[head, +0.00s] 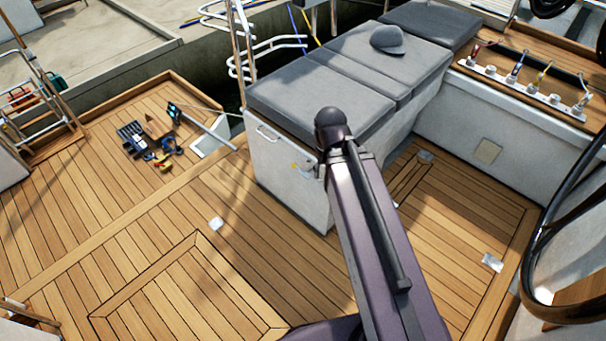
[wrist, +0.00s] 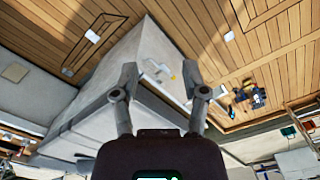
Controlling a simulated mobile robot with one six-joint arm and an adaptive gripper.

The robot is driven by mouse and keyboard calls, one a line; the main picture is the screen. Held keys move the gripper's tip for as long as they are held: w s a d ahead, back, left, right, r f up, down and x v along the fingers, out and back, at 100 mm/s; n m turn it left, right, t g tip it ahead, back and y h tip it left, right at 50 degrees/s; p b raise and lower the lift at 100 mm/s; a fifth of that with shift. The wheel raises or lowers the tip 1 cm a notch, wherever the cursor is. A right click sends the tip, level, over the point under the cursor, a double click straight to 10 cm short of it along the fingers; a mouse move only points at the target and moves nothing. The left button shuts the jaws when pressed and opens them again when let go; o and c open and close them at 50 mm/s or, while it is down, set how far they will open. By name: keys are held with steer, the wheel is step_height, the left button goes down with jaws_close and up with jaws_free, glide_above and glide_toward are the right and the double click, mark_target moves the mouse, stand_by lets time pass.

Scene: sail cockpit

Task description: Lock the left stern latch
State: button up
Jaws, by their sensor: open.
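The stern latch looks to be the small pale fitting with a yellow spot (head: 294,165) on the white end panel (head: 283,185) of the cushioned locker. In the wrist view a pale fitting (wrist: 150,80) and the yellow part (wrist: 172,77) show on the panel, between my fingers in the picture. My gripper (wrist: 158,68) is open and faces this panel, with nothing held. I cannot tell whether a finger touches the fitting or how the latch is set. In the head view my arm hides most of the gripper and the panel's right part.
A white grab handle (head: 268,133) is on the same panel, near its upper left. Grey cushions (head: 340,75) and a cap (head: 388,39) lie on top. Tools (head: 150,140) lie on the rear deck. A steering wheel (head: 545,235) stands right. Open teak floor (head: 130,250) lies left.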

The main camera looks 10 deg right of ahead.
steer(key=o, duration=0.6)
steer(key=shift+a+f, duration=0.1)
steer(key=shift+a, duration=0.1)
steer(key=m+t+h+b, duration=0.8)
steer(key=m+h+b, duration=0.25)
steer(key=b, duration=3.25)
glide_toward(304, 174)
steer(key=v, duration=0.5)
steer(key=shift+s+a, duration=0.15)
steer(key=shift+a, duration=0.15)
steer(key=shift+d+f, duration=0.1)
steer(key=shift+f, duration=0.05)
steer(key=b+x, duration=0.4)
steer(key=x, duration=0.7)
steer(key=shift+w+d+b, duration=0.25)
steer(key=shift+d+b, duration=0.05)
steer(key=shift+b, duration=0.1)
steer(key=shift+b+x, duration=0.3)
steer(key=shift+x, duration=0.6)
